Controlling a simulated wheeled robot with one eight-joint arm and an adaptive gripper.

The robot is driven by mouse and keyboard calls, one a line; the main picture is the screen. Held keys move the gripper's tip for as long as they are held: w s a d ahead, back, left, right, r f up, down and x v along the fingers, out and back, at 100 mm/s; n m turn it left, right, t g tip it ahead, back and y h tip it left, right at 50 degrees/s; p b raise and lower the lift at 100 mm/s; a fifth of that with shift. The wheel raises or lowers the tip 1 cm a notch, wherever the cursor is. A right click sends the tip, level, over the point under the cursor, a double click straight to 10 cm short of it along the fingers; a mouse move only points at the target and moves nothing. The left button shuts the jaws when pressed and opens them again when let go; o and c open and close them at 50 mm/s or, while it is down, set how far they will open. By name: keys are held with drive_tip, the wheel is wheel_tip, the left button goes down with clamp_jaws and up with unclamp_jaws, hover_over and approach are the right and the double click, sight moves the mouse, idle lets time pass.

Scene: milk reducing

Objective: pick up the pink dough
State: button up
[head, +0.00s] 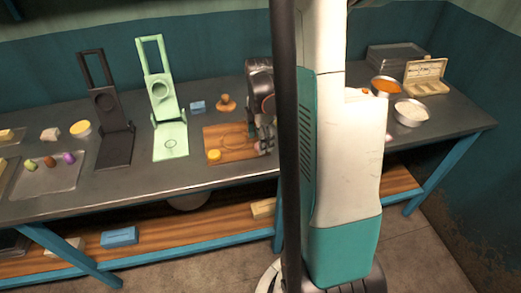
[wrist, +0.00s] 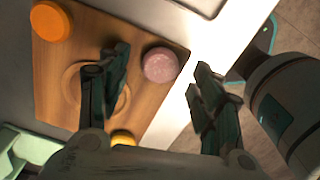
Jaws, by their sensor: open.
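The pink dough (wrist: 160,65) is a small round, flattened piece near the edge of the wooden board (wrist: 140,30) in the wrist view. My gripper (wrist: 160,58) is open, with one dark finger on each side of the dough in the picture. Nothing is held between the fingers. I cannot tell how far above the dough the fingertips are. In the head view my gripper (head: 265,143) is over the right end of the board (head: 228,160), and my arm hides that area. I cannot make out the pink dough there.
A yellow-orange piece (wrist: 52,20) lies on the board, and another (wrist: 122,138) shows beside my finger. A green press (head: 170,140) and a dark press (head: 115,150) stand to the left. A blue block (head: 198,107) and a wooden stamp (head: 226,104) lie behind the board.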

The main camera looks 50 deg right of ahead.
drive_tip(key=shift+f, duration=0.9)
drive_tip(key=shift+r, duration=0.1)
drive_tip(key=c, duration=1)
drive_tip(key=shift+o, duration=0.2)
